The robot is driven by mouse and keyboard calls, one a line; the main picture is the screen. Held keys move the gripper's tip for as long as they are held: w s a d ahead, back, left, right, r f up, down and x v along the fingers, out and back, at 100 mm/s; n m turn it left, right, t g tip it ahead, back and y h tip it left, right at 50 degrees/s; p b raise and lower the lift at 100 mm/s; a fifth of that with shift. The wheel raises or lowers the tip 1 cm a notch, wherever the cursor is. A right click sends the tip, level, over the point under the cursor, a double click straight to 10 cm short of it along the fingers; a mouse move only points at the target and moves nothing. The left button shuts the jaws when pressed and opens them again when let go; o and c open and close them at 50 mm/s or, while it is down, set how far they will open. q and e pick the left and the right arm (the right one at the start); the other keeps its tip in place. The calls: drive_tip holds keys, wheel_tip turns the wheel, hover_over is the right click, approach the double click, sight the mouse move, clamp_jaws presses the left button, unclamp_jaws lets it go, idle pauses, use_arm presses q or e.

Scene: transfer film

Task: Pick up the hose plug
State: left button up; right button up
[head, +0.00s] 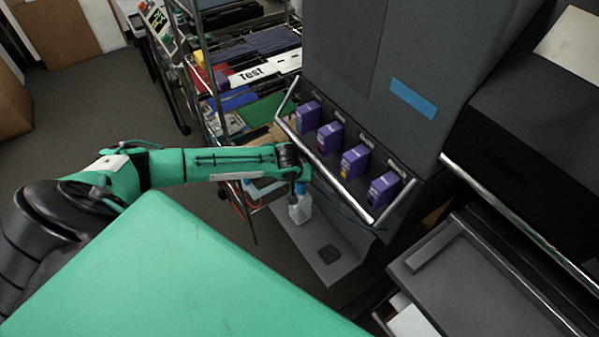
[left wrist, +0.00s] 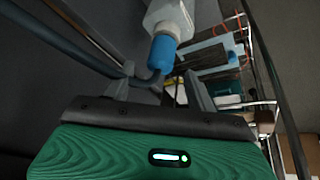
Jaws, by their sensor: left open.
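The hose plug (head: 300,188) is a small blue cylinder, which also shows in the left wrist view (left wrist: 162,53). It sits on the end of a white, bottle-like part (head: 300,210), also seen in the left wrist view (left wrist: 168,18). A thin dark hose (left wrist: 150,82) meets the blue end. My left gripper (head: 297,182) is right at the plug and partly hides it. In the left wrist view its two fingers (left wrist: 158,85) stand apart, with the blue plug in line with the gap near their tips. I cannot tell whether they touch it. My right gripper is not in view.
A dark machine (head: 345,50) with several purple cartridges (head: 330,138) and a metal bar (head: 325,165) stands close right of my left gripper. A grey ledge (head: 310,248) lies below. A wire shelf rack (head: 205,70) stands behind. Dark floor (head: 90,105) is free at left.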

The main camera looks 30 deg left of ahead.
sight(299, 184)
use_arm(q)
drive_tip(key=shift+s+x, duration=0.15)
drive_tip(key=shift+x, duration=1)
drive_tip(key=shift+s+x, duration=0.15)
drive_tip(key=shift+x, duration=1)
drive_tip(key=shift+a+f, duration=0.1)
drive_tip(key=c, duration=1.1)
drive_tip(key=shift+c, duration=0.2)
